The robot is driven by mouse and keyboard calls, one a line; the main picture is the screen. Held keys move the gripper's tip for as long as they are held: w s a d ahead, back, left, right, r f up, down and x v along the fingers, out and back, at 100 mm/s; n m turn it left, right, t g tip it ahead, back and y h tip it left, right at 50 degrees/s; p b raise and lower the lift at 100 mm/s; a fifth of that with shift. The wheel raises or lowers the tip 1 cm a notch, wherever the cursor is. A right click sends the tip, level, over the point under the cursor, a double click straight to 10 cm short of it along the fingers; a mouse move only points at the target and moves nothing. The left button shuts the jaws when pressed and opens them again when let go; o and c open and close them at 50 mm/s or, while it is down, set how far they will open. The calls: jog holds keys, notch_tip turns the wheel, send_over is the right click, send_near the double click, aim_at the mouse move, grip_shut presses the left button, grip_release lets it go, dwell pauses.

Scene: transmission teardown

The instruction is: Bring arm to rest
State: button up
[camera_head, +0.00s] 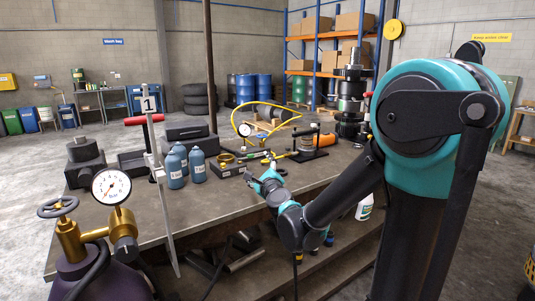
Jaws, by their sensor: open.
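My arm rises at the right, with its large teal joint (425,110) close to the camera. A dark link runs down and left to a lower joint near the front edge of the workbench (215,205). My gripper (254,180) is beyond that joint, over or near the bench's front edge. It is open, and I see nothing held in it. It is small and seen partly from behind, so its fingertips are hard to make out. A dark flat block with a brass ring (228,165) lies close to its left.
Blue bottles (187,168) stand left of my gripper, near an upright metal caliper-like stand (156,165). A gas cylinder with a gauge (98,270) is at front left. A gear stack (351,95) stands at back right. A yellow hose loops over the bench.

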jog(key=s+d+f+n+g+h, duration=0.2)
jog(key=s+d+f+n+g, duration=0.4)
jog(key=s+d+f+n, duration=0.5)
jog(key=s+d+f+n+g+h, duration=0.3)
jog(key=s+d+f+n+g, duration=0.4)
jog(key=s+d+f+n, duration=0.4)
jog(key=s+f+n, duration=0.1)
jog(key=s+f, duration=0.2)
jog(key=s, duration=0.2)
jog(key=shift+s+d+f+n+g, duration=0.25)
jog(key=shift+s+n+g, duration=0.05)
jog(key=shift+s, duration=0.05)
